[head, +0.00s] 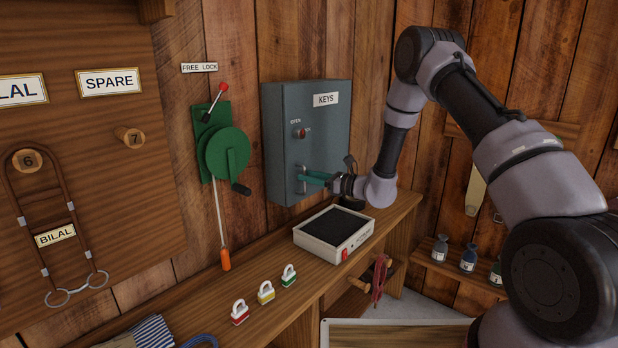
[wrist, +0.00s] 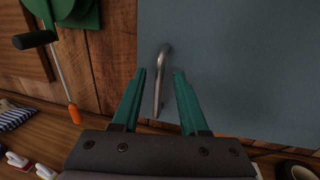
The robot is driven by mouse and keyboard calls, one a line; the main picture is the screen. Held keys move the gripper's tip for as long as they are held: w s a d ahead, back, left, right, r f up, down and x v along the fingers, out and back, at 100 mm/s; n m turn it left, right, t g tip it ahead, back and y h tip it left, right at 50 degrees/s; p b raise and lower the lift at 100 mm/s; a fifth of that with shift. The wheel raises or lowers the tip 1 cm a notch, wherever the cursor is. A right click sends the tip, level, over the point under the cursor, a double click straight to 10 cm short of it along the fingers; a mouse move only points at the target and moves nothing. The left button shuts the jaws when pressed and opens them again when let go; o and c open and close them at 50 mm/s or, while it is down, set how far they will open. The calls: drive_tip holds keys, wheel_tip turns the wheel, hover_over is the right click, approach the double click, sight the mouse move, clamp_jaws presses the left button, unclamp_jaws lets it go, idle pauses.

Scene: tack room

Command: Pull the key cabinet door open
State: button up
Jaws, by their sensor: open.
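The grey key cabinet (head: 324,122) hangs on the plank wall with a "KEYS" label (head: 326,99). Its door looks shut. A small red knob (head: 301,133) under the word "OPEN" sits on the door. The metal bar handle (wrist: 161,78) stands upright near the door's left edge; in the head view it shows at the lower left of the door (head: 301,181). My gripper (head: 308,178) is at the handle. In the wrist view my gripper (wrist: 159,74) is open, with one green finger on each side of the handle. I cannot tell whether either finger touches it.
A black-topped box (head: 334,233) stands on the wooden bench below the cabinet. A green crank mechanism (head: 222,148) with a hanging rod is on the wall left of the cabinet. Small bottles (head: 468,260) stand on a shelf at right.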

drive_tip(key=shift+a, duration=0.1)
clamp_jaws()
idle(1.4)
